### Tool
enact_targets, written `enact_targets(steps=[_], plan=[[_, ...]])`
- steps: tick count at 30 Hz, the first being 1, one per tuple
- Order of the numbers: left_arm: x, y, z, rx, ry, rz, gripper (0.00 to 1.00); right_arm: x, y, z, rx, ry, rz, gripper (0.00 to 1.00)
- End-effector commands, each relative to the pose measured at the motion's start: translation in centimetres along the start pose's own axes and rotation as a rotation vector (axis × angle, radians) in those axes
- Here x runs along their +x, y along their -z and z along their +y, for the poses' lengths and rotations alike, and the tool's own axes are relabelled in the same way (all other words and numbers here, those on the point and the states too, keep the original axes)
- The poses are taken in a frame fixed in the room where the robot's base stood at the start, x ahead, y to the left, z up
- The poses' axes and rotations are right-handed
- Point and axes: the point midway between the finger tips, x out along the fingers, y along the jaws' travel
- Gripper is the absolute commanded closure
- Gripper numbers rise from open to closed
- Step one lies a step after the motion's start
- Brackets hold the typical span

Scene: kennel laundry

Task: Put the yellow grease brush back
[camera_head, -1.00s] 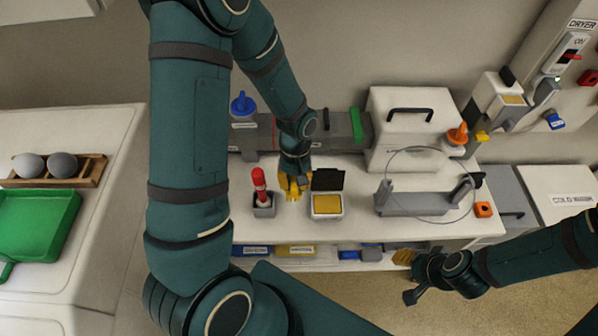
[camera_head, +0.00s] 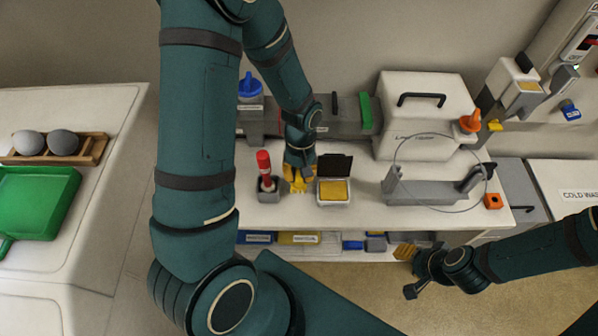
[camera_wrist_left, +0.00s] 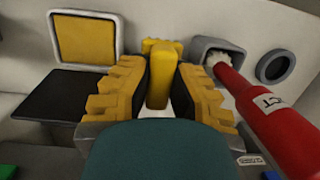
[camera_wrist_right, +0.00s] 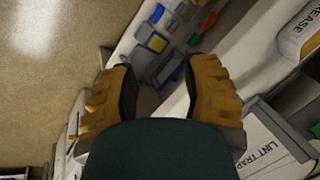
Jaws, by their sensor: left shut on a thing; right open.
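The yellow grease brush (camera_wrist_left: 163,75) is a yellow upright piece between the fingers of my left gripper (camera_wrist_left: 157,90) in the left wrist view; its lower end is hidden. In the head view my left gripper (camera_head: 298,184) is low over the white bench, between a red brush and an open box, and its fingers hide most of what it holds. The red brush (camera_head: 264,163) stands in a grey holder (camera_head: 269,188). In the left wrist view a round grey opening (camera_wrist_left: 275,67) beside it looks empty. My right gripper (camera_head: 408,272) is open and empty at the bench's front.
The box with a yellow pad (camera_head: 334,191) and raised black lid (camera_head: 334,166) is close to the left gripper's right. Further right are a grey stand with a wire loop (camera_head: 425,200) and an orange block (camera_head: 493,202). Blue and yellow bins (camera_head: 299,238) sit below.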

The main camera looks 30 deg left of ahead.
Motion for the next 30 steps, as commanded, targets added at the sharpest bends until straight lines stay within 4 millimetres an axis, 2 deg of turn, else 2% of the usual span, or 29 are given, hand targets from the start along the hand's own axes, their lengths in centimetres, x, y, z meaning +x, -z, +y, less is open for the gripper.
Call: enact_targets(steps=[21,30], plan=[[4.6,0.8,0.1,0.0,0.001,0.0,1.0,3.4,-1.7,1.3,-0.01,0.004,-0.034,0.53],[5.2,0.9,0.2,0.0,0.0,0.0,1.0,3.8,-2.0,1.4,-0.012,0.005,-0.039,0.53]])
